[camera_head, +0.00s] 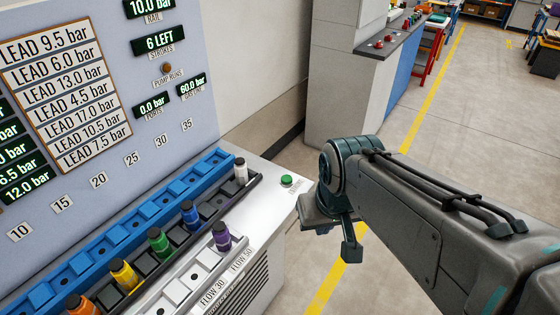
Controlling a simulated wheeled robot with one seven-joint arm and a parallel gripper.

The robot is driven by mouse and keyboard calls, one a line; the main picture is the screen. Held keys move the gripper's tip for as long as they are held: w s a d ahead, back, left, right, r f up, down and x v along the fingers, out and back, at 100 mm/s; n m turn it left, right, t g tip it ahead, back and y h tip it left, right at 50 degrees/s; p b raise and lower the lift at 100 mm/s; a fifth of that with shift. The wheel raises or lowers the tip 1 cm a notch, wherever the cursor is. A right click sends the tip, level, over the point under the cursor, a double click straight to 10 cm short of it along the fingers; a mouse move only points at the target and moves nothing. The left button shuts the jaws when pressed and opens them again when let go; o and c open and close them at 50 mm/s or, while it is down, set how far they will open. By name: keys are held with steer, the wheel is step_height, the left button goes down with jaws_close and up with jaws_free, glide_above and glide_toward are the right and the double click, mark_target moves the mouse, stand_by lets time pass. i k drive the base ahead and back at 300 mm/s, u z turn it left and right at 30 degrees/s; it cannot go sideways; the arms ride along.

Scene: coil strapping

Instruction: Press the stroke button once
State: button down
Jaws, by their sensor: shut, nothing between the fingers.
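A small green button (286,180) sits on the right end of the light grey bench top. A label lies beside it, partly hidden and too small to read. My gripper (350,250) hangs to the right of the button, past the bench's edge and over the floor as seen here. It is shut and empty, and apart from the button. Part of the gripper is hidden by my arm. The strokes display (160,41) on the panel reads "6 LEFT".
A blue rail (120,232), a dark rail and a white rail hold several coloured plugs, including a purple one (221,238), left of the button. The upright panel (225,120) stands behind them. The bench top around the button is clear. Open floor lies right.

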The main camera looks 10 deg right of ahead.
mark_target(286, 180)
steer(key=k, duration=0.5)
steer(key=z, duration=0.75)
steer(key=i, duration=0.75)
